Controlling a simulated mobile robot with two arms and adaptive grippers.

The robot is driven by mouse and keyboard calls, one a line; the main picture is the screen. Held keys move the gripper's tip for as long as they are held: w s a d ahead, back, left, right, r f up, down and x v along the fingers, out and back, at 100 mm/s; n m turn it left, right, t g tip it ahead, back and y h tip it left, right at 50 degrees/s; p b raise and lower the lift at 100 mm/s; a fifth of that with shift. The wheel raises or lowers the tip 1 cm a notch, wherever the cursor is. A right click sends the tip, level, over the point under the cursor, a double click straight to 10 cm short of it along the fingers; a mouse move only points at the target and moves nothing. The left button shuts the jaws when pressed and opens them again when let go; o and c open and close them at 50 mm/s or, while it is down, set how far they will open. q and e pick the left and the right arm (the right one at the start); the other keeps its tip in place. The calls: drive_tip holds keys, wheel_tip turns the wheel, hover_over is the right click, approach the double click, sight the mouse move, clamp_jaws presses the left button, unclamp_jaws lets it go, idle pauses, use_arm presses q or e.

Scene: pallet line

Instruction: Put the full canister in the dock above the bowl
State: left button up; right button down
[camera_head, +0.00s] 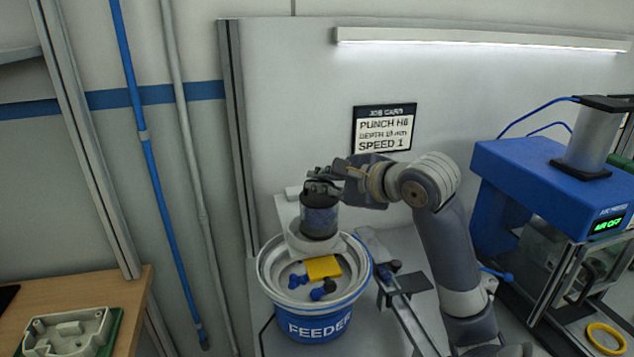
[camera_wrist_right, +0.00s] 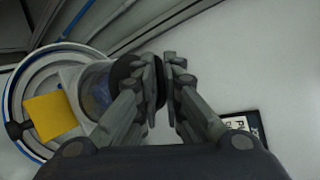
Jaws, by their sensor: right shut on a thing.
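The canister (camera_head: 319,219) is dark with a black cap and a bluish see-through body. It stands about upright at the white dock (camera_head: 297,241) above the feeder bowl (camera_head: 271,264). Its lower end meets the dock's ring; I cannot tell whether it is fully seated. My right gripper (camera_head: 322,184) is shut on the canister's cap, coming from the right. In the right wrist view the fingers (camera_wrist_right: 165,82) close on the black cap, with the canister body (camera_wrist_right: 96,88) beyond it. My left gripper is not in view.
In the bowl lie a yellow piece (camera_head: 323,267) and blue parts. A rail (camera_head: 395,285) with a clamp runs right of the bowl. A blue press (camera_head: 540,185) stands at right, with a yellow ring (camera_head: 606,338) near it. A wooden table (camera_head: 125,290) is at left.

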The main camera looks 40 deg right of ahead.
sight(314, 193)
drive_tip(key=w, duration=0.2)
drive_tip(key=shift+w+d, duration=0.35)
drive_tip(key=shift+w+f, duration=0.15)
drive_tip(key=shift+f, duration=0.05)
drive_tip(key=shift+s+f+p, duration=0.2)
drive_tip(key=shift+f+p, duration=0.15)
drive_tip(key=shift+f, duration=1.25)
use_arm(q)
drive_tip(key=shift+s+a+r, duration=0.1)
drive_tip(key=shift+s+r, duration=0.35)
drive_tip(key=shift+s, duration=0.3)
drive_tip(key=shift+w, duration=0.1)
use_arm(e)
drive_tip(key=c, duration=1.7)
unclamp_jaws()
drive_tip(key=shift+f, duration=0.15)
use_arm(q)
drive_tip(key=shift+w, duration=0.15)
use_arm(e)
drive_tip(key=shift+a, duration=0.1)
